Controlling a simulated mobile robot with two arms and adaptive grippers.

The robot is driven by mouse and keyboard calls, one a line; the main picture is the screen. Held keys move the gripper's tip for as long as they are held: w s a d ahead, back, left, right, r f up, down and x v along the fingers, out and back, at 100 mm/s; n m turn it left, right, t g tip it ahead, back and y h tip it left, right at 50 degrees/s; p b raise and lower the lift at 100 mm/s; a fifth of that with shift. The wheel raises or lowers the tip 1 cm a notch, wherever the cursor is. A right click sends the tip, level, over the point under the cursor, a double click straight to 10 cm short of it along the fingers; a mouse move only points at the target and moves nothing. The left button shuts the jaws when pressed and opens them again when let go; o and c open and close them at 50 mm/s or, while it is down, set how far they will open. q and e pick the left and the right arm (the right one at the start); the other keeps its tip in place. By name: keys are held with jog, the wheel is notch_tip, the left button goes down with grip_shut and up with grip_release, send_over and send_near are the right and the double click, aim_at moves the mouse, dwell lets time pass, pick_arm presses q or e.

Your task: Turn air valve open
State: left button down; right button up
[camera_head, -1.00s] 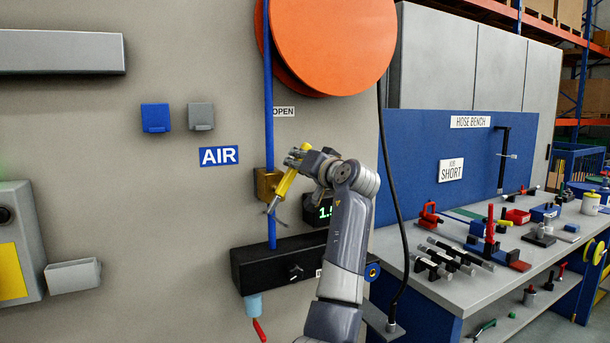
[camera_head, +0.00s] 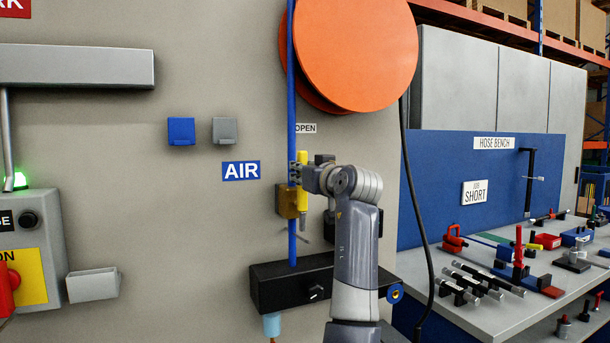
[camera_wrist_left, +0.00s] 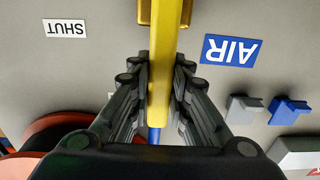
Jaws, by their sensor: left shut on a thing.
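The air valve is a brass block (camera_head: 287,202) on a blue vertical pipe (camera_head: 291,80), with a yellow lever (camera_head: 303,199). The lever stands upright, nearly parallel to the pipe. My left gripper (camera_head: 297,174) is shut on the lever's upper part. In the left wrist view the yellow lever (camera_wrist_left: 160,85) runs between the fingers, and the valve's brass body (camera_wrist_left: 160,12) shows beyond. An "OPEN" label (camera_head: 306,128) is above the lever, and a "SHUT" label (camera_wrist_left: 65,29) shows in the left wrist view. My right gripper is not in view.
A blue "AIR" sign (camera_head: 241,170) is left of the valve. A black manifold box (camera_head: 270,288) is below it and an orange reel (camera_head: 360,50) above. A black hose (camera_head: 417,200) hangs at right, near a cluttered hose bench (camera_head: 510,325).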

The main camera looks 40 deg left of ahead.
pick_arm(q)
jog(key=shift+f, duration=0.15)
jog(key=c, duration=1.5)
grip_release()
jog(key=shift+a, duration=0.1)
jog(key=v, duration=1.2)
jog(key=shift+s, duration=0.1)
